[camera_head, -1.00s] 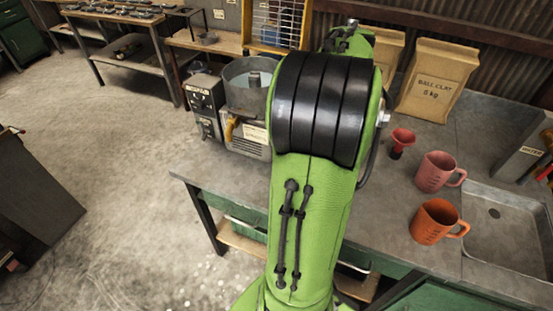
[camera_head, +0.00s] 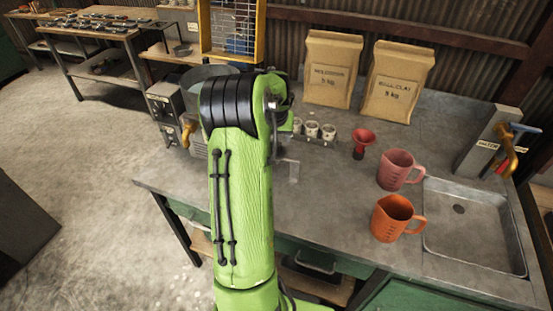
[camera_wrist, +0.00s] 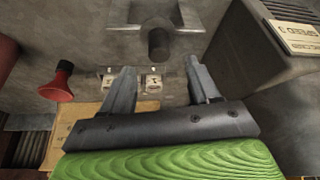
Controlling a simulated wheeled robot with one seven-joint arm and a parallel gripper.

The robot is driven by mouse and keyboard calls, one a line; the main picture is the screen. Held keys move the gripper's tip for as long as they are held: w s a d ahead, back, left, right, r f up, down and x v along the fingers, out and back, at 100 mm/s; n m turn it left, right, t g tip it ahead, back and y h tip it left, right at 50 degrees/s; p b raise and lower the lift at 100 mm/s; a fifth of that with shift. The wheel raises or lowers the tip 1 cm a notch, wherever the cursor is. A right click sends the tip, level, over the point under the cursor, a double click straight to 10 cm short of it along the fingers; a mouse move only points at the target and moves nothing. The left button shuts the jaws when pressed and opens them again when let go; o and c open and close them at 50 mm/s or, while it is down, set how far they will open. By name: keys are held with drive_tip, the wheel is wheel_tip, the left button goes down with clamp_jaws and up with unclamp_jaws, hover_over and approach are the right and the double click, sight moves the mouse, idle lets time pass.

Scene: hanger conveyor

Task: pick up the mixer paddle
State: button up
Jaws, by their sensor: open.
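A grey metal piece with a dark round stub, which looks like the mixer paddle (camera_wrist: 158,43), lies on the bench at the top middle of the wrist view. In the head view the paddle (camera_head: 292,170) shows as a small pale grey shape just right of my arm, partly hidden. My gripper (camera_wrist: 160,65) is open and empty, its two fingers apart, with the paddle's dark stub just beyond the gap between the tips. I cannot tell the height between them. In the head view my arm hides the gripper.
The mixer (camera_head: 190,110) stands left, partly behind my arm. A rack with small cups (camera_head: 312,130), a red funnel (camera_head: 362,143), pink mug (camera_head: 399,169) and orange mug (camera_head: 394,217) stand right. Two paper bags (camera_head: 333,70) stand behind. A sink (camera_head: 470,240) is far right.

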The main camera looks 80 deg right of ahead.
sight(277, 144)
drive_tip(key=x, duration=0.6)
drive_tip(key=shift+a, duration=0.1)
drive_tip(key=shift+c, duration=0.9)
drive_tip(key=c, duration=0.9)
